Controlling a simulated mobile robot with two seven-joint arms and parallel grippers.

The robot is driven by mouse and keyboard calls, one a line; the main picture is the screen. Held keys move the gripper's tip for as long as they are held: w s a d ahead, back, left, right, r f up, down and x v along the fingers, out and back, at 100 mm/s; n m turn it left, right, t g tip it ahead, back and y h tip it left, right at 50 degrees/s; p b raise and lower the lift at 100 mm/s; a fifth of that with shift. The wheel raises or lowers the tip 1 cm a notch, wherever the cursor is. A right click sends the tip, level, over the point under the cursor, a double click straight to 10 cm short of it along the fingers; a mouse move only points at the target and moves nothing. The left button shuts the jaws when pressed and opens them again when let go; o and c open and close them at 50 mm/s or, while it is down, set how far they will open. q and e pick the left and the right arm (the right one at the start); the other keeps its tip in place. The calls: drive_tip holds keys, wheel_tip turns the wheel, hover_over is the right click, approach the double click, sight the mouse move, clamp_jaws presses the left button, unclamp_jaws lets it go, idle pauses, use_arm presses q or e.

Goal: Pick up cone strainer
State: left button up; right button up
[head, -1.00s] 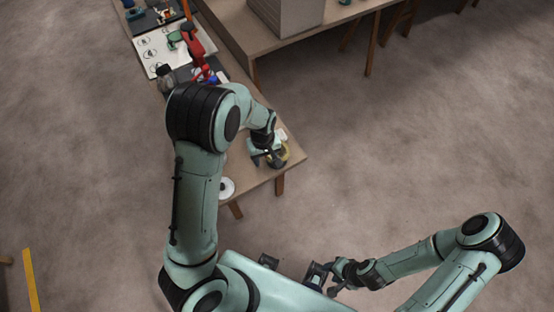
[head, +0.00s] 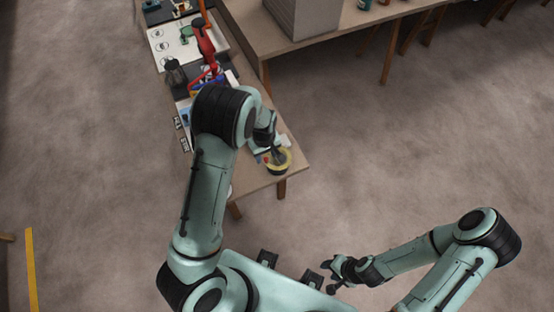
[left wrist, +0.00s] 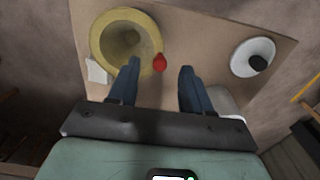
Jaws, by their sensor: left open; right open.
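A yellow round, hollow thing with a wide rim (left wrist: 101,43) stands on the table end in the left wrist view; it also shows in the head view (head: 284,168). A white round dish with a dark centre (left wrist: 238,64) is at the right in the left wrist view. I cannot tell for sure which of them is the cone strainer. My left gripper (left wrist: 160,67) is open above the table, its left finger overlapping the yellow rim in view. A small red thing (left wrist: 159,62) shows between its fingertips. My right gripper (head: 336,277) is open and empty, away from the table.
The long table (head: 258,183) ends near my left gripper. A red clamp-like tool (head: 205,45), a dark jar (head: 174,71) and a white board (head: 163,50) are farther along it. A second table with a grey box (head: 303,15) stands behind. Floor at right is clear.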

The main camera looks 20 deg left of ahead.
use_arm(q)
wheel_tip(320, 180, down, 2)
clamp_jaws()
drive_tip(key=shift+r, duration=0.1)
idle(0.4)
wheel_tip(320, 180, up, 26)
drive_tip(key=p, duration=0.5)
use_arm(e)
drive_tip(key=w+r, duration=0.6)
drive_tip(key=shift+w+r+t, duration=0.25)
drive_tip(key=shift+r+t, duration=0.1)
drive_tip(key=shift+t, duration=0.05)
